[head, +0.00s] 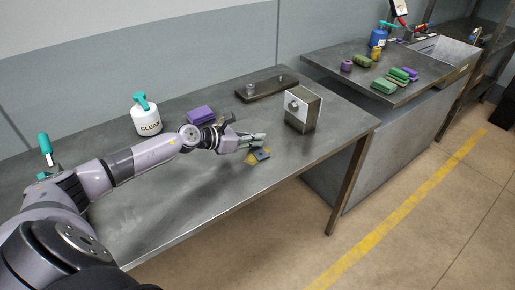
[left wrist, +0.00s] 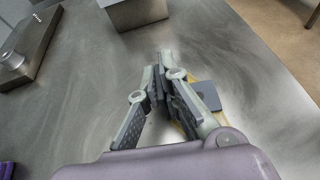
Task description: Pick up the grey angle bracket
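The grey angle bracket (head: 262,154) is a small blue-grey piece on the left bench. It touches or overlaps a yellow piece (head: 251,160); I cannot tell which way they are stacked. In the left wrist view the bracket (left wrist: 207,96) shows as a flat plate right of my fingers, partly hidden by the right finger. My left gripper (head: 265,139) is just above and behind the bracket in the head view. In the left wrist view its fingers (left wrist: 160,68) converge with the pads together, and nothing shows between them. My right gripper is in neither view.
A block with a white face (head: 302,108) stands right of my gripper. A dark base with knobs (head: 266,90) lies behind. A purple block (head: 201,114) and a spray bottle (head: 146,118) stand left. The bench front is clear. A second bench (head: 328,63) holds several small parts.

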